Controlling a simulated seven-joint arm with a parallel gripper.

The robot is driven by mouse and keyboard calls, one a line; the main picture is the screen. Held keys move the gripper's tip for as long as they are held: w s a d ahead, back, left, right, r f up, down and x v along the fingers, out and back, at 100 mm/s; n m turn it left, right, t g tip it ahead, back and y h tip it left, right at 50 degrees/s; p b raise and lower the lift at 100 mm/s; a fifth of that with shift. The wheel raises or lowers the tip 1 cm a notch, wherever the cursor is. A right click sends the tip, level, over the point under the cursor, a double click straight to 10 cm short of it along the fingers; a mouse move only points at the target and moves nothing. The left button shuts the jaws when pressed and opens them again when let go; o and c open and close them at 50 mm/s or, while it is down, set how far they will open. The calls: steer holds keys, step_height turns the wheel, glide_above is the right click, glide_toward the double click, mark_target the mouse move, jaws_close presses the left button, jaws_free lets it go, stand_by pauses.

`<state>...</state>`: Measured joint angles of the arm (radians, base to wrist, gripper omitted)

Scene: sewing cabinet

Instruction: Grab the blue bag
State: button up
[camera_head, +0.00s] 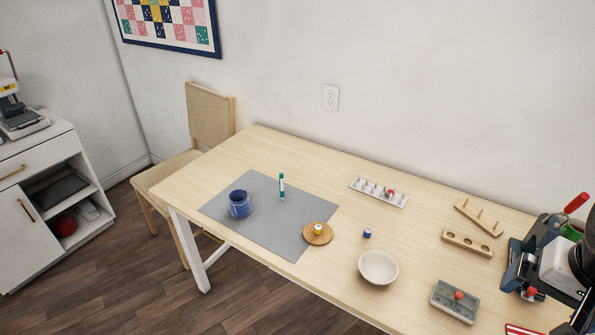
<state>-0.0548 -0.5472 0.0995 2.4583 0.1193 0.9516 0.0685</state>
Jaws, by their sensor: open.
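The only bag-like blue thing is a small round dark-blue item (240,204) with pale bands and an open-looking top. It stands upright near the left end of the grey mat (262,232). I cannot tell whether it is cloth or a cup. A white and black part at the right edge looks like my arm. It overlaps a dark machine there, and I cannot make out my fingertips. Nothing of mine is near the blue item.
On the table (330,165) are a teal marker (282,186), a round wooden piece (318,233), a blue spool (367,233), a white bowl (378,267), a peg rack (379,192), wooden holders (467,243) and a grey tray (455,301). A red-handled machine (545,232) stands at right.

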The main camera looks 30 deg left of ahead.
steer(key=w+a+f+m+g+y, duration=0.2)
steer(key=w+a, duration=0.5)
steer(key=a, duration=0.5)
steer(key=w+a+f+m+g+y, duration=0.1)
steer(key=w+a+f+y, duration=0.15)
steer(key=w+a, duration=0.6)
steer(key=w+a+f+m+g+y, duration=0.2)
steer(key=w+a, duration=0.3)
steer(key=a, duration=0.9)
steer(key=m+g+y, duration=0.2)
steer(key=m+y, duration=0.3)
steer(key=m, duration=0.2)
glide_toward(231, 198)
steer(key=shift+w+a+r+h, duration=0.1)
steer(key=shift+w+r+h, duration=0.05)
steer(key=shift+w+h, duration=0.1)
steer(key=shift+x, duration=1.35)
steer(key=shift+g, duration=0.3)
steer(key=shift+x, duration=2.55)
